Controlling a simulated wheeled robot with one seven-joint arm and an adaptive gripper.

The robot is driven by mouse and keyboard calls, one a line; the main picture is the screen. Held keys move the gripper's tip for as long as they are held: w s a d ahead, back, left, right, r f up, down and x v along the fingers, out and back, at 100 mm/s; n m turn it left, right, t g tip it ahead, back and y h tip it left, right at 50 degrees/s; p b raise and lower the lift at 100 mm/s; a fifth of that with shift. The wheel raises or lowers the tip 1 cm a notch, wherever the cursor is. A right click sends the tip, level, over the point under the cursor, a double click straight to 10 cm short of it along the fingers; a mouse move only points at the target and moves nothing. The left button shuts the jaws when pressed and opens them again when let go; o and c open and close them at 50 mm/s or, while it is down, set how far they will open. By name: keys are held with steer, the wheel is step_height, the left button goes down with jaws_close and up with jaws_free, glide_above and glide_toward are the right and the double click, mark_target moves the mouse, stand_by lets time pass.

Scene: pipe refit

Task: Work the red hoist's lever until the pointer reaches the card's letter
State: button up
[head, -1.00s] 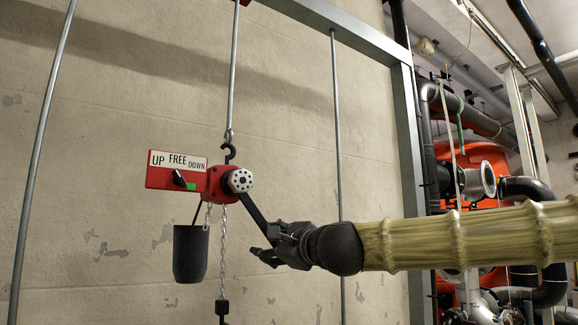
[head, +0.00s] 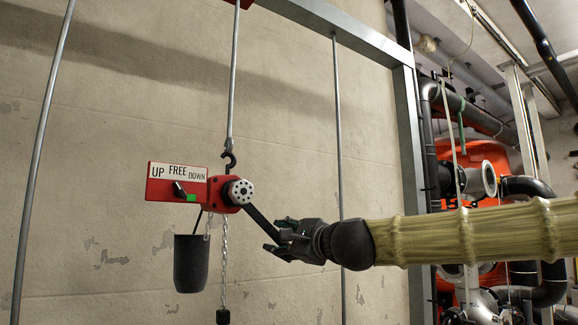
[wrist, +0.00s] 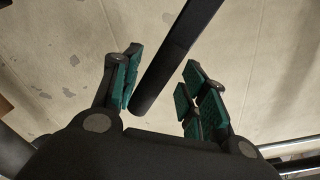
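The red hoist (head: 224,193) hangs from a hook on a grey rod. Its label plate (head: 178,172) reads UP, FREE, DOWN, with a small black switch lever and a green patch below. The black hoist lever (head: 262,223) slants down and right from the white hub. My gripper (head: 279,247) is at the lever's lower end. In the wrist view, the lever (wrist: 172,65) runs between the fingers of my gripper (wrist: 158,88), close to the left finger and clear of the right. The gripper is open. I cannot make out a pointer or lettered card.
A dark grey bucket (head: 191,262) and a chain (head: 224,258) hang below the hoist, with a black block (head: 222,316) on the chain. Thin rods stand either side. A grey steel frame (head: 408,140) and pipework with an orange tank (head: 470,160) are at right.

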steer(key=shift+w+d+r+n+p, duration=0.15)
steer(key=shift+d+r+p, duration=0.05)
steer(key=shift+r+p, duration=0.3)
steer(key=shift+w+d+r+n+p, duration=0.2)
steer(key=shift+d+r+p, duration=0.05)
steer(key=shift+r+p, duration=0.25)
steer(key=shift+w+d+r+n+p, duration=0.15)
steer(key=shift+d+r+p, duration=0.05)
steer(key=shift+r+p, duration=0.3)
steer(key=shift+w+d+r, duration=0.15)
steer(key=shift+d+r, duration=0.05)
steer(key=shift+w+d+r+n+p, duration=0.15)
steer(key=shift+r+n+p, duration=0.2)
steer(key=shift+r+p, duration=0.25)
steer(key=shift+w+d+r+n+p, duration=0.15)
steer(key=shift+r+n+p, duration=0.15)
steer(key=shift+r+p, duration=0.35)
steer(key=shift+w+d+r+n+p, duration=0.15)
steer(key=shift+r+n+p, duration=0.25)
steer(key=shift+r, duration=0.3)
steer(key=shift+s, duration=0.1)
steer(key=shift+n, duration=0.65)
steer(key=shift+r+p, duration=1.55)
steer(key=shift+r, duration=0.45)
